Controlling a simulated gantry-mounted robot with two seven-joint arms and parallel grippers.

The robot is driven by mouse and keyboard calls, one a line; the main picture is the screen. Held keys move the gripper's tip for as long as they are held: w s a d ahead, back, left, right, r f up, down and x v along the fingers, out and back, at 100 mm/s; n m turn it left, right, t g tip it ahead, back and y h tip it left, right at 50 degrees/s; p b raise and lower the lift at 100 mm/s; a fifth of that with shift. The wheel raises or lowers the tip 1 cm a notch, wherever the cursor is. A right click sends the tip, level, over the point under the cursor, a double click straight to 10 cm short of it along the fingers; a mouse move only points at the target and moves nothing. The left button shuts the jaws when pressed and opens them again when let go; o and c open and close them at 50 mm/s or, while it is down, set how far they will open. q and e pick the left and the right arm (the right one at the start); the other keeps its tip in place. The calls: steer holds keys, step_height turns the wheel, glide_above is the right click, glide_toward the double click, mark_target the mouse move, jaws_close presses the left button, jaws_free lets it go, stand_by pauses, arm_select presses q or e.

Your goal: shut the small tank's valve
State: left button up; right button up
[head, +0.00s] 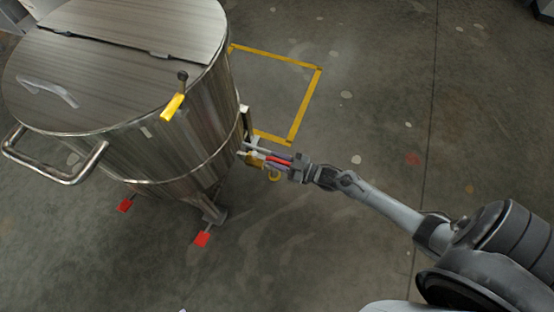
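The small tank (160,120) is a brushed-steel vessel with a lid, standing at the left. Its valve (254,159) sits low on its right side and shows a little yellow; most of it is hidden by the tank and my gripper. My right gripper (262,156) reaches in from the right and has its fingers at the valve. A red strip (279,161), perhaps the valve's lever, shows along the fingers. I cannot tell whether the fingers are closed on it or touch it. My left gripper is out of view.
A bar handle (58,178) sticks out from the tank's left side, and a yellow-gripped lever (173,106) stands at its rim. Red pedals (202,239) show at the feet. A yellow floor marking (305,103) lies behind. The concrete floor to the right is clear.

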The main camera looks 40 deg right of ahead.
jaws_close()
